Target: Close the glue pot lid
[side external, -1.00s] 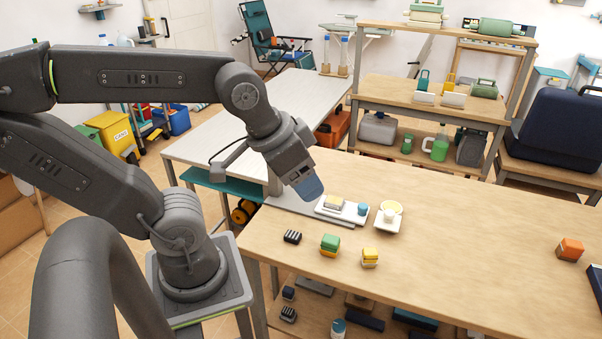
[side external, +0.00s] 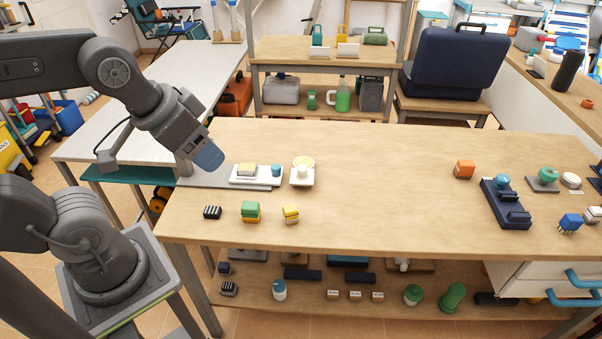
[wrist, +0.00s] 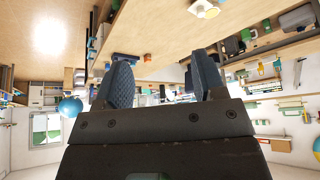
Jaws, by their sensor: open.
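A small white holder with a round pale-yellow disc and a white upright part, which looks like the glue pot (side external: 302,175), stands on the wooden table. The disc appears raised behind the white part, like an open lid, but the hinge is too small to make out. The pot also shows upside down at the top of the wrist view (wrist: 204,9). My gripper (side external: 209,158) hangs above the table's left end, left of the pot and apart from it. In the wrist view its two blue fingers (wrist: 161,65) are spread, with nothing between them.
A white tray (side external: 240,181) with a yellowish block and a blue piece lies between my gripper and the pot. The table's middle is clear.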

